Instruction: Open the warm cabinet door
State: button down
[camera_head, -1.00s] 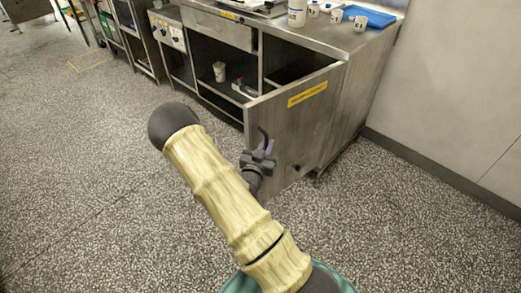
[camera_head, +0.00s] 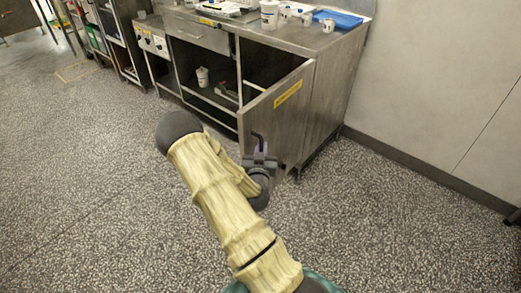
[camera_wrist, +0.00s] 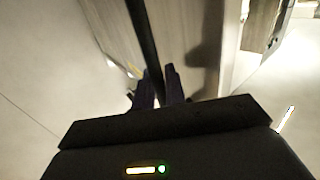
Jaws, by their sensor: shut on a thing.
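The warm cabinet door (camera_head: 283,118) is a steel panel with a yellow label, standing swung well out from the cabinet (camera_head: 322,85). The open compartment shows behind it. My gripper (camera_head: 259,153) is at the door's outer face, shut on the dark bar handle (camera_head: 256,138). In the wrist view my gripper's purple fingers (camera_wrist: 158,88) close around the dark handle (camera_wrist: 143,40), beside the pale door face (camera_wrist: 194,45). The fingertips' exact contact is partly hidden in shadow.
A white cup (camera_head: 203,77) stands on a shelf inside the cabinet. White tubs (camera_head: 269,16) and a blue tray (camera_head: 338,19) are on the counter top. A wall (camera_head: 430,80) is at the right. The speckled floor (camera_head: 90,190) is free at the left.

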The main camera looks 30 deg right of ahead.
jog(key=shift+a+f, duration=0.1)
jog(key=shift+a, duration=0.05)
jog(key=c, duration=1.5)
grip_release()
jog(key=shift+c, duration=0.2)
jog(key=shift+s, duration=0.25)
jog(key=p+v, duration=0.8)
jog(key=v, duration=0.9)
jog(key=shift+a+p, duration=0.15)
jog(key=shift+p, duration=0.2)
jog(key=shift+w, duration=0.1)
